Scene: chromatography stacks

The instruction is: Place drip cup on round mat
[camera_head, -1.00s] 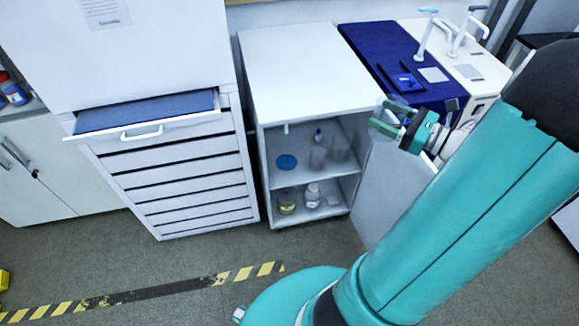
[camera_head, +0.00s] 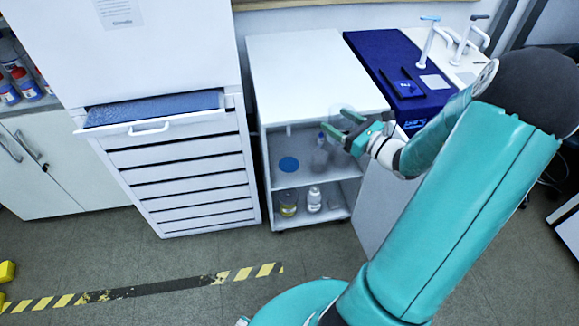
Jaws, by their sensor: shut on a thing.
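The round mat (camera_head: 289,164) is a flat blue disc on the upper shelf of the open white cabinet, towards its left side. My gripper (camera_head: 338,127) is in front of the cabinet opening, to the right of the mat and higher in the picture. Its green fingers are shut on a clear, see-through drip cup (camera_head: 351,115). The cup is hard to make out against the white cabinet top. The mat's surface is bare and fully in view.
A clear bottle (camera_head: 321,158) stands on the upper shelf, right of the mat, partly behind my gripper. A yellow-labelled jar (camera_head: 288,203) and a white bottle (camera_head: 314,199) stand on the lower shelf. A drawer (camera_head: 150,112) juts out at the left.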

